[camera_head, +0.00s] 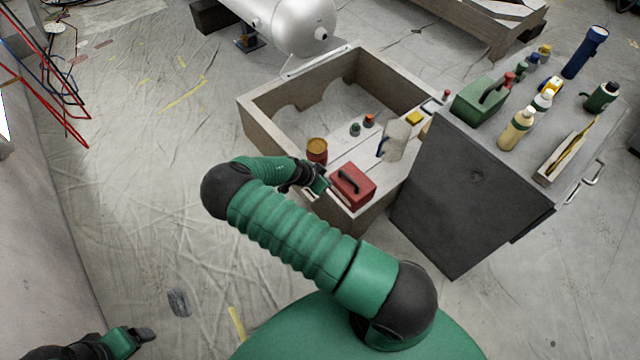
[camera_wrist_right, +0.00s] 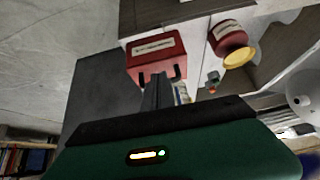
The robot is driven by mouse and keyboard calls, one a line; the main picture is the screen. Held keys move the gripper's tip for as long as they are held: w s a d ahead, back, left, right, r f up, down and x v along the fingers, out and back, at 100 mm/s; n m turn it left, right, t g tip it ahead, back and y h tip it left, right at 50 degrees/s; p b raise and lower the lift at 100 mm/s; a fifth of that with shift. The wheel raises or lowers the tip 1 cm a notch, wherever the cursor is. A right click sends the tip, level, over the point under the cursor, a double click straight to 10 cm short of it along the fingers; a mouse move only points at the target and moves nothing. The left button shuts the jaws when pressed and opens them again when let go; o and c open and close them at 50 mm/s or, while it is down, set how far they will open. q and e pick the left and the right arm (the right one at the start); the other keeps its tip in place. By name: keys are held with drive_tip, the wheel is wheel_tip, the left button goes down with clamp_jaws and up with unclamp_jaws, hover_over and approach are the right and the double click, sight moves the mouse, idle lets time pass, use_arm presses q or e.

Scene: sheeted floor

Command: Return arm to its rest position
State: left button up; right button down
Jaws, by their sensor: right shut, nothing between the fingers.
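My right arm, green and black, reaches from the lower middle of the head view over to the left and bends back toward the wooden crate. Its gripper (camera_head: 321,183) is shut and empty, just left of a red toolbox (camera_head: 354,186) with a dark handle. In the right wrist view the shut fingers (camera_wrist_right: 155,88) show in front of the red toolbox (camera_wrist_right: 155,52); whether they touch it I cannot tell. My left gripper (camera_head: 140,337) is low at the lower left over the floor; its finger opening is unclear.
The wooden crate (camera_head: 262,125) has a board holding a red-brown can (camera_head: 317,149) and a pale jug (camera_head: 395,140). At right, a grey table (camera_head: 570,110) bears a green toolbox (camera_head: 480,100), bottles and a flashlight (camera_head: 585,52).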

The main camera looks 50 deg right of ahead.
drive_tip(key=s+a+r+n+t+y, duration=0.1)
drive_tip(key=s+a+r+n+y, duration=0.15)
drive_tip(key=a+r+n, duration=0.5)
drive_tip(key=s+a+r+n+y, duration=0.1)
drive_tip(key=a+r+n+y, duration=0.3)
drive_tip(key=a, duration=0.6)
drive_tip(key=s+a+r+n+t, duration=0.1)
drive_tip(key=s+a+r+n, duration=0.25)
drive_tip(key=r, duration=0.25)
drive_tip(key=s+a+r+n+t, duration=0.1)
drive_tip(key=s+a+r+n, duration=0.2)
drive_tip(key=r+n, duration=0.15)
use_arm(q)
drive_tip(key=w+p+v, duration=0.2)
drive_tip(key=p+v, duration=0.8)
drive_tip(key=w+d+r+p+v, duration=0.1)
drive_tip(key=w+p+v, duration=0.1)
drive_tip(key=p+v, duration=0.9)
drive_tip(key=shift+w+d+r, duration=0.15)
drive_tip(key=shift+w+d, duration=0.15)
use_arm(e)
drive_tip(key=w+v, duration=0.2)
drive_tip(key=v, duration=0.8)
drive_tip(key=w+d+r+v, duration=0.1)
drive_tip(key=w+v, duration=0.1)
drive_tip(key=v, duration=0.9)
drive_tip(key=shift+w+a+r, duration=0.2)
drive_tip(key=shift+w+a, duration=0.2)
drive_tip(key=shift+w, duration=0.1)
